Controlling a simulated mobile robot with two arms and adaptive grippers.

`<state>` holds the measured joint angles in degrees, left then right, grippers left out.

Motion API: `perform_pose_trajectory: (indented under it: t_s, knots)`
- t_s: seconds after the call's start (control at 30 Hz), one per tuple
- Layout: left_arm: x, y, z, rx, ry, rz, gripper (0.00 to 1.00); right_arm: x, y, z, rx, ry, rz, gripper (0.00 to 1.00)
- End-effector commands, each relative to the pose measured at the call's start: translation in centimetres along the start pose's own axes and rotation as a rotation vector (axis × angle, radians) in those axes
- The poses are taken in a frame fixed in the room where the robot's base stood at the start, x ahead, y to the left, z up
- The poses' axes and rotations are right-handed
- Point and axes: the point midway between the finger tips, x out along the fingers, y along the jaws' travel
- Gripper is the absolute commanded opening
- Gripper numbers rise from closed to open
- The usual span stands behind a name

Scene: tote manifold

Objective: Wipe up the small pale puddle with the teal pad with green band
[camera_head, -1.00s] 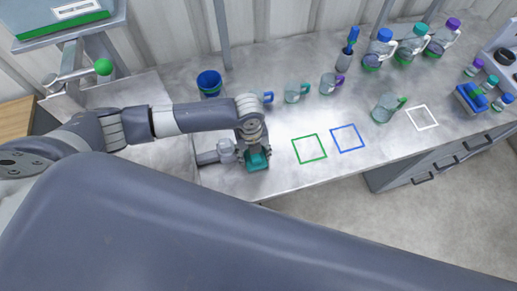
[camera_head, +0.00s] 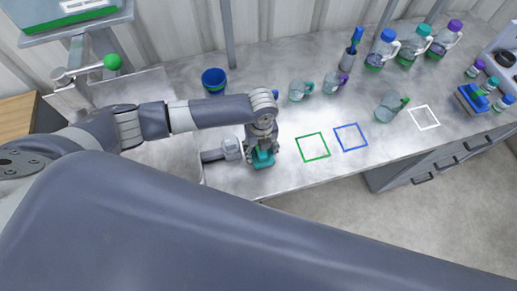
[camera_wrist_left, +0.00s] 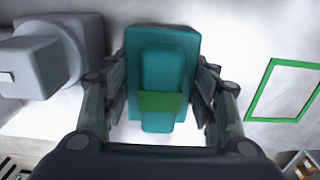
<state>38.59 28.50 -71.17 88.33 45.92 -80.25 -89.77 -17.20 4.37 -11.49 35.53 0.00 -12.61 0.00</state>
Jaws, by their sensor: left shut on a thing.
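The teal pad with green band (camera_wrist_left: 162,62) is between the fingers of my left gripper (camera_wrist_left: 160,103), which is shut on it. In the head view the teal pad (camera_head: 262,158) shows below my left gripper (camera_head: 261,146), at or just above the bench near its front edge. I cannot tell whether the pad touches the surface. I cannot make out the pale puddle in either view; the pad or the gripper may hide it. My right gripper is not in view.
A grey fixture (camera_head: 222,151) stands just left of the pad. A green square outline (camera_head: 313,147) and a blue one (camera_head: 350,137) lie to the right. Mugs (camera_head: 300,90), a blue cup (camera_head: 214,80) and bottles (camera_head: 382,48) stand behind. My own arm crosses the foreground.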

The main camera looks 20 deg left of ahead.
Motion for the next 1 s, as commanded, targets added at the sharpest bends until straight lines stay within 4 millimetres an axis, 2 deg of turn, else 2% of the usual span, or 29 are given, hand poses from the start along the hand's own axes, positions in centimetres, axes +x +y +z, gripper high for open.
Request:
perform_pose_trajectory:
  t_s: [0.27,0.63,1.0]
  knots:
    - [-2.7,-0.2,0.0,0.001,-0.001,-0.005,0.28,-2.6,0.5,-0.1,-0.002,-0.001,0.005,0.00]
    - [-5.8,-0.2,0.1,0.002,-0.002,-0.007,0.28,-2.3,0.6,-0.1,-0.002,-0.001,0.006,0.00]
    - [-6.2,-0.2,0.1,0.001,-0.001,-0.005,0.28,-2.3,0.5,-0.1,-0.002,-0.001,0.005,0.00]
